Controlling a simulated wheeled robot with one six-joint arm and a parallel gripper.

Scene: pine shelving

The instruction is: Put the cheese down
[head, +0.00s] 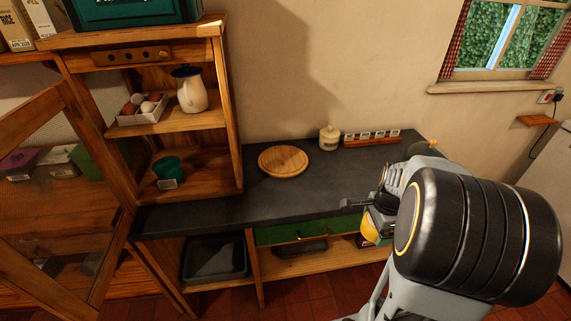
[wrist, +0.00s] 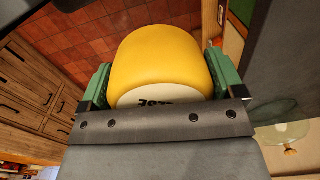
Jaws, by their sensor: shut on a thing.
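The yellow cheese (wrist: 158,58), with a white label on its near side, fills the middle of the wrist view. My gripper (wrist: 160,82) is shut on it, with one green finger at each side. In the head view a small yellow part of the cheese (head: 370,229) shows beside my gripper, in front of the dark counter's (head: 262,204) front edge on the right. My arm hides the rest of it there. The wrist view shows red floor tiles beyond the cheese.
A round wooden board (head: 283,160) lies on the counter, with a lidded cream jar (head: 329,138) and a small rack (head: 371,137) behind it. The counter's front middle is clear.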

